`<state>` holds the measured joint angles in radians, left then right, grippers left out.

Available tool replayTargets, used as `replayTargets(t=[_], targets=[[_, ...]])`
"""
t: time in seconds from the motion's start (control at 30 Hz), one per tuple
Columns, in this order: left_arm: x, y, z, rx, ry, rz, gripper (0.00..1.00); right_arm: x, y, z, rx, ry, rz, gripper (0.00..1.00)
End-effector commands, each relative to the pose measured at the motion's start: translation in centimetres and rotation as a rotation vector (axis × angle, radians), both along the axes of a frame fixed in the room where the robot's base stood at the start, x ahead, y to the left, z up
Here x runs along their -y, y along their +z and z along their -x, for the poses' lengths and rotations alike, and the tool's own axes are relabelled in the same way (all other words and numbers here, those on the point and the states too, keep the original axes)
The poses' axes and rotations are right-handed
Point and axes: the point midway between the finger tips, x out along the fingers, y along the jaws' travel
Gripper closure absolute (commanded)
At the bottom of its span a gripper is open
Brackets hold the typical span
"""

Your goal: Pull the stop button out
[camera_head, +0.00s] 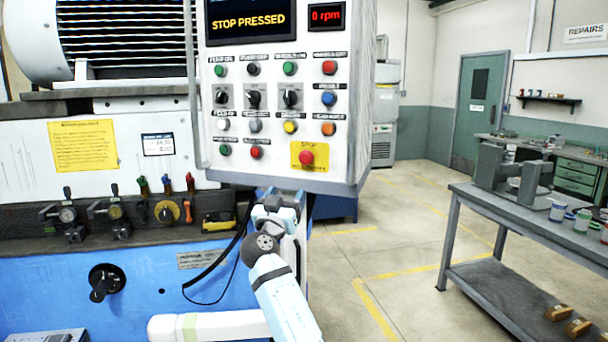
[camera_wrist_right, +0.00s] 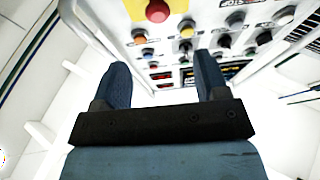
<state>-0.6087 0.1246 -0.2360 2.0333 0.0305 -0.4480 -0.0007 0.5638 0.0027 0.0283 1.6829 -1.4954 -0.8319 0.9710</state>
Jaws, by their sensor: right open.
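The stop button (camera_head: 306,157) is a red knob on a yellow plate at the lower right of the white control panel (camera_head: 232,165). The display above reads "STOP PRESSED". In the right wrist view the red stop button (camera_wrist_right: 157,11) shows at the top edge, beyond the fingers and a little left of the middle. My right gripper (camera_head: 278,200) is below the panel's lower edge, under and left of the button, apart from it. In the wrist view its two blue fingers (camera_wrist_right: 162,80) are spread with nothing between them. My left gripper is not in view.
Other coloured buttons and several selector switches (camera_head: 254,97) fill the panel above the stop button. The machine body with levers (camera_head: 165,205) is at the left. A grey workbench (camera_head: 490,205) with a vise and cups stands at the right. The floor between is clear.

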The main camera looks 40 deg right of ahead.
Motion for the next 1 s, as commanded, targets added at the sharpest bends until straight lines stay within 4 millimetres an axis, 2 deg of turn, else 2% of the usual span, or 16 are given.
replayTargets(t=[0.27, 0.7, 1.0], targets=[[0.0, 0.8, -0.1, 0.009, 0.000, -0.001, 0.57, 1.9, 2.1, -1.1, 0.025, -0.020, 0.003, 0.33], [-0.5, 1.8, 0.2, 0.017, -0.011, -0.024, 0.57, 8.7, 5.5, -5.8, 0.023, -0.018, 0.003, 0.33], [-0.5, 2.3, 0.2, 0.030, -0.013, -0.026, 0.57, 10.6, 6.2, -7.1, 0.022, -0.017, 0.002, 0.33]])
